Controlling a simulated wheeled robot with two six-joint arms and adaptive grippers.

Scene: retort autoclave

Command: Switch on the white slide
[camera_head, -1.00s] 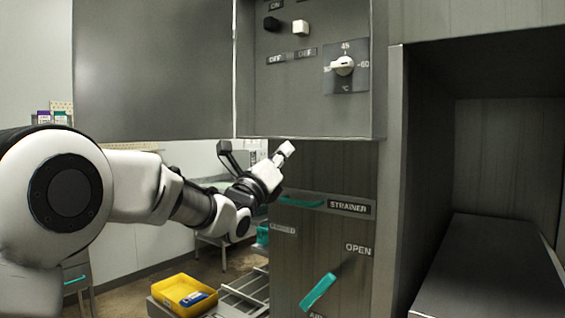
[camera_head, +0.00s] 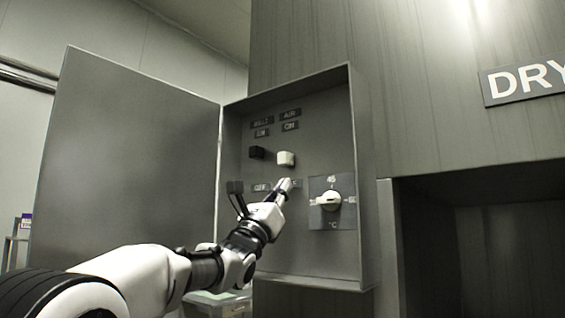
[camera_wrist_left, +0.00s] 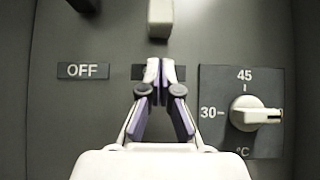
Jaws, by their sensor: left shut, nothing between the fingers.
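The white slide (camera_head: 285,158) is a small white block on the back panel of the open control box, below the AIR and ON labels. In the left wrist view the white slide (camera_wrist_left: 160,18) is at the top centre, just beyond the fingertips. My left gripper (camera_head: 287,186) is shut and empty, just below the white slide in the picture. In the wrist view the left gripper (camera_wrist_left: 160,68) covers most of the label under the slide. I cannot tell whether the fingertips touch the panel. My right gripper is not in view.
A black slide (camera_head: 256,152) sits left of the white one. A temperature dial (camera_head: 331,201) is to the right; it also shows in the wrist view (camera_wrist_left: 248,114). The box door (camera_head: 130,160) stands open at left. The box's side wall (camera_head: 360,180) bounds the right.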

